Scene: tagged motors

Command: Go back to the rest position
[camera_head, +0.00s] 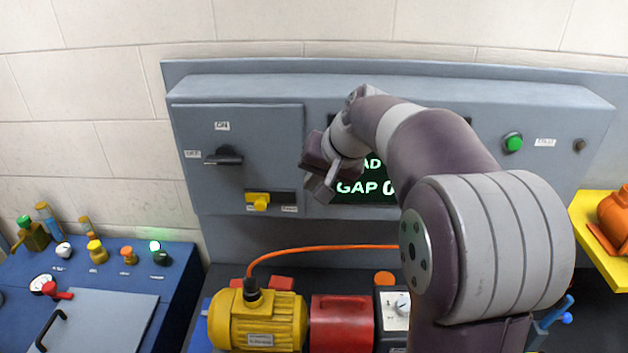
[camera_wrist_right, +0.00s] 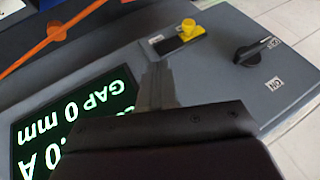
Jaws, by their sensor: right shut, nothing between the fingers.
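My right gripper (camera_head: 319,190) is raised in front of the grey control panel (camera_head: 240,130) in the head view. Its fingers are shut with nothing between them. In the right wrist view the shut fingers (camera_wrist_right: 158,85) point toward the panel face, between the yellow slider (camera_wrist_right: 188,29) and the display (camera_wrist_right: 75,125). The display reads "GAP 0 mm" in that view; my arm covers part of it in the head view. The black rotary switch (camera_head: 224,157) is left of the gripper. My left gripper does not show.
Below the panel stand a yellow motor (camera_head: 257,320) with an orange cable (camera_head: 320,248), and a red block (camera_head: 342,322). A blue console (camera_head: 180,270) is at the left. An orange motor (camera_head: 614,215) sits on a yellow surface (camera_head: 595,240) at the right. A green button (camera_head: 513,143) is lit.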

